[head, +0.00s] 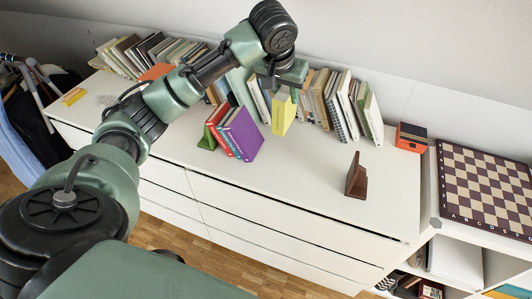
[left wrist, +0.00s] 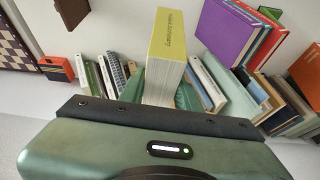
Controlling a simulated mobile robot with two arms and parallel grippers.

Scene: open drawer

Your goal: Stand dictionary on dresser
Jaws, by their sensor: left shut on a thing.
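The yellow dictionary (head: 283,114) is in my left gripper (head: 285,88), above the white dresser top (head: 310,165). In the left wrist view the dictionary (left wrist: 168,38) shows its yellow cover and pale page edges, between the two green fingers of my left gripper (left wrist: 160,92). The gripper is shut on it. In the head view the book hangs roughly upright, in front of the back row of books; whether its lower edge touches the dresser cannot be told. My right gripper is in neither view.
Purple (head: 240,135) and red books (head: 216,130) lean by a green bookend (head: 207,138), left of the dictionary. A brown bookend (head: 356,178) stands to the right. A back row of books (head: 345,105) and an orange-black box (head: 411,138) line the wall. The dresser's front middle is clear.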

